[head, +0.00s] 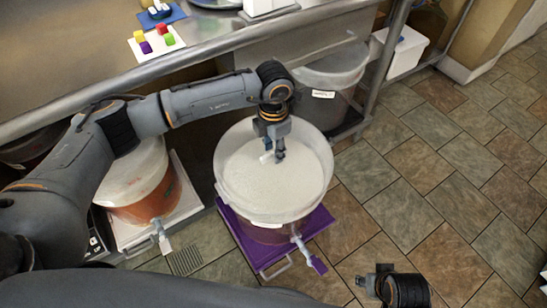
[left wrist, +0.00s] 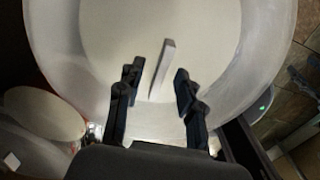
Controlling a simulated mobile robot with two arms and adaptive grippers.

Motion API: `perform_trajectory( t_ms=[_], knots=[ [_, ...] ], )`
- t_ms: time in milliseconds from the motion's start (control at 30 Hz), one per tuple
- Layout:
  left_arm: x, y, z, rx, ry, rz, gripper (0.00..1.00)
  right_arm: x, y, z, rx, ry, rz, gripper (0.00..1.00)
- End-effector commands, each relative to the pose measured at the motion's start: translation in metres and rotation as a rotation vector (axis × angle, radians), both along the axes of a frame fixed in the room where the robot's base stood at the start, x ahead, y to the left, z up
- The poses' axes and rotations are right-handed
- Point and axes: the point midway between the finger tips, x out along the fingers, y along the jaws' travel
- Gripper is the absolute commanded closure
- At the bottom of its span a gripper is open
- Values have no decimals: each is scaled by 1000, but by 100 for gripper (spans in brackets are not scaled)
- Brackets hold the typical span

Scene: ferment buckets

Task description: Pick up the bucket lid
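The bucket lid (head: 272,178) is a round white disc inside the wide translucent rim of the middle bucket (head: 232,202). It fills much of the left wrist view (left wrist: 215,35), with a thin upright bar handle (left wrist: 162,70) on it. My left gripper (head: 272,157) is over the lid, pointing down. In the left wrist view its two fingers (left wrist: 157,82) are apart, one on each side of the handle, with gaps between. Whether the fingertips touch the lid is unclear. My right gripper (head: 375,281) shows only partly at the bottom of the head view; its fingers are not clear.
The middle bucket stands on a purple dolly (head: 262,259) with a tap at its front. A lidded orange bucket (head: 147,205) on a pale dolly is to the left. Another bucket (head: 335,78) stands behind, under the steel counter (head: 90,75). Tiled floor is clear on the right.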

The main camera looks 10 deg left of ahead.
Motion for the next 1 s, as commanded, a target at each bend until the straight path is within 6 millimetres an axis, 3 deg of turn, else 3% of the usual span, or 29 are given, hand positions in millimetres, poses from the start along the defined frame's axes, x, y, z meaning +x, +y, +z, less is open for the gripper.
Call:
perform_trajectory(
  t_ms=[133, 300, 767, 1000],
  knots=[
    [0, 0, 0, 0, 0, 0, 65, 0, 0, 0, 0, 1, 0, 60],
    [0, 0, 0, 0, 0, 0, 100, 0, 0, 0, -1, 0, 0, 60],
    [1, 0, 4, -1, -1, 1, 100, 0, 0, 0, 0, 0, 0, 60],
    [1, 0, 27, -2, -4, 1, 100, -1, 0, -7, 0, 5, 1, 60]
  ],
)
